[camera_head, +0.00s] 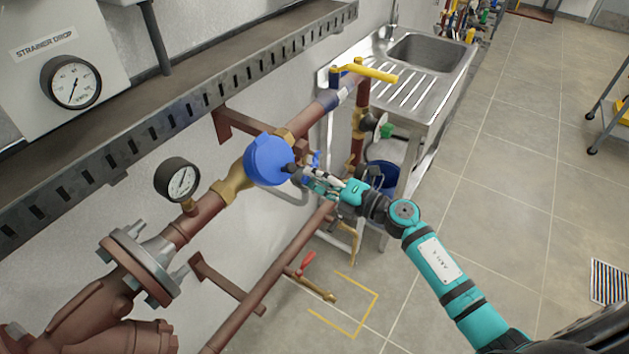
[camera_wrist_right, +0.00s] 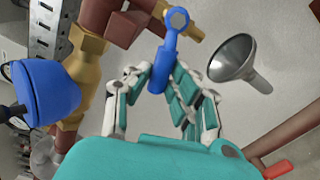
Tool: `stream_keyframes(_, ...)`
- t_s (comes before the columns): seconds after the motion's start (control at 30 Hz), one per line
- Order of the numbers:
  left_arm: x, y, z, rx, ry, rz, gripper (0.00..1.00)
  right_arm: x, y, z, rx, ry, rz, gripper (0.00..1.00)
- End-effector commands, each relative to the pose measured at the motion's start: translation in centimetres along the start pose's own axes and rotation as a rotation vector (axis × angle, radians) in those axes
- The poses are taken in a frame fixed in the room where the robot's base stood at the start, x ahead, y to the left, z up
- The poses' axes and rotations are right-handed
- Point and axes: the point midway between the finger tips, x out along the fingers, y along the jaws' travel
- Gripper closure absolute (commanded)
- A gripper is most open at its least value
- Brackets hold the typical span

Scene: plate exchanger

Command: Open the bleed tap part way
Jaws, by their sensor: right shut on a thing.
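A small tap with a blue lever (camera_wrist_right: 171,50) sits on a brass fitting on the brown pipe in the right wrist view. Its hub is at the top and the lever points down between my fingers. My right gripper (camera_wrist_right: 161,90) is shut on the lower part of this lever. In the head view my right gripper (camera_head: 308,172) is just right of the big blue cap, and only a bit of the blue tap (camera_head: 315,157) shows above the fingers. My left gripper is not in view.
The blue cap (camera_head: 268,160) on the brass body is close left of my gripper. A metal funnel (camera_wrist_right: 232,58) is right of the lever. A red-handled tap (camera_head: 305,263) is below, and a yellow-handled valve (camera_head: 370,70) is above. Open floor lies to the right.

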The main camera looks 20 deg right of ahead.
Motion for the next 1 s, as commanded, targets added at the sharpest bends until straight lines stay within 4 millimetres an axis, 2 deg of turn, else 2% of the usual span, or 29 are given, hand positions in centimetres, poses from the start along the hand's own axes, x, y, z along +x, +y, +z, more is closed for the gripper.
stream_keyframes(0.03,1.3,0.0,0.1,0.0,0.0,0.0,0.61,0.0,-1.0,-0.2,-0.046,0.002,-0.002,1.0)
stream_keyframes(0.6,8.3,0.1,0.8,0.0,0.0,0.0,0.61,0.0,-3.9,0.7,-0.585,0.003,-0.002,1.0)
stream_keyframes(1.0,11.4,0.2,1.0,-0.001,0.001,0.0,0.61,0.0,-4.6,1.2,-0.866,0.004,-0.002,1.0)
